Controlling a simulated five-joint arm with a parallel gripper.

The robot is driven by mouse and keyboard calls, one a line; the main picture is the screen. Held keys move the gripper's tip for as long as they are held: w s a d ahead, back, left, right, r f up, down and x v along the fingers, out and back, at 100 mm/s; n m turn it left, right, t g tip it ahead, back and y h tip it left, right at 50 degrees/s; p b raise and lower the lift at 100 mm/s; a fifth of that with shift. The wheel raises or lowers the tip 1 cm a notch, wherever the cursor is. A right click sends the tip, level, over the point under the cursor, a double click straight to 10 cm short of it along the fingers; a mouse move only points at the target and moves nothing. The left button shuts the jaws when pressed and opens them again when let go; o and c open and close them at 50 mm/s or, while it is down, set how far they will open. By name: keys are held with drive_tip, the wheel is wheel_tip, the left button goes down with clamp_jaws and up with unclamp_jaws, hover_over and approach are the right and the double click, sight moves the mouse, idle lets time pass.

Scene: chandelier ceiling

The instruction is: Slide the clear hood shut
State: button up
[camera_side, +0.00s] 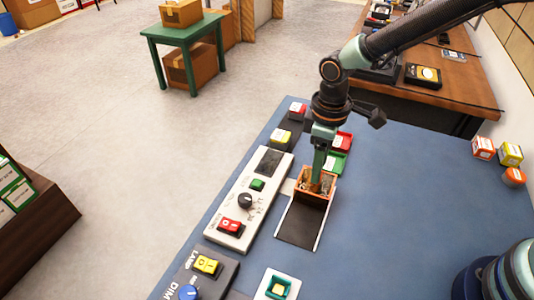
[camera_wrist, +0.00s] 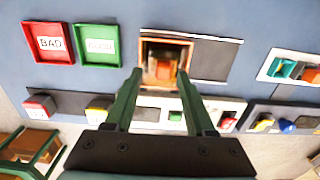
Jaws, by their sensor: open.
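A small copper-brown framed box, apparently the hood (camera_side: 315,187), sits at the far end of a dark track (camera_side: 299,226) on the blue table. In the wrist view the box (camera_wrist: 165,42) shows an orange-brown thing inside, and the bare dark track (camera_wrist: 209,62) lies to its right. I cannot clearly make out a clear pane. My gripper (camera_side: 316,184) points down at the box in the side view. In the wrist view my gripper (camera_wrist: 160,75) has its two green fingers apart, with their tips at the box's near edge. Whether they touch it is unclear.
A white switch panel (camera_side: 243,200) stands left of the track. Red and green trays (camera_wrist: 98,44) lie beyond the box. A white-framed button (camera_side: 279,288) is near the front. Orange and yellow blocks (camera_side: 497,155) sit far right. The blue table right of the track is clear.

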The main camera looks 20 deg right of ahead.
wheel_tip(320, 180, up, 10)
idle(0.4)
drive_tip(key=shift+r, duration=0.15)
drive_tip(key=shift+r, duration=2.45)
drive_tip(key=shift+c, duration=0.3)
clamp_jaws()
drive_tip(key=shift+d, duration=0.1)
drive_tip(key=s+d+r+m+t, duration=0.1)
drive_tip(key=s+d+m, duration=0.3)
drive_tip(key=d, duration=0.5)
drive_tip(key=s+d+r+m+t, duration=0.1)
drive_tip(key=s+d+m+t, duration=0.3)
drive_tip(key=d, duration=0.5)
drive_tip(key=shift+s+d+r+m+t, duration=0.2)
drive_tip(key=shift+s+d+m+t, duration=0.1)
drive_tip(key=shift+m, duration=0.2)
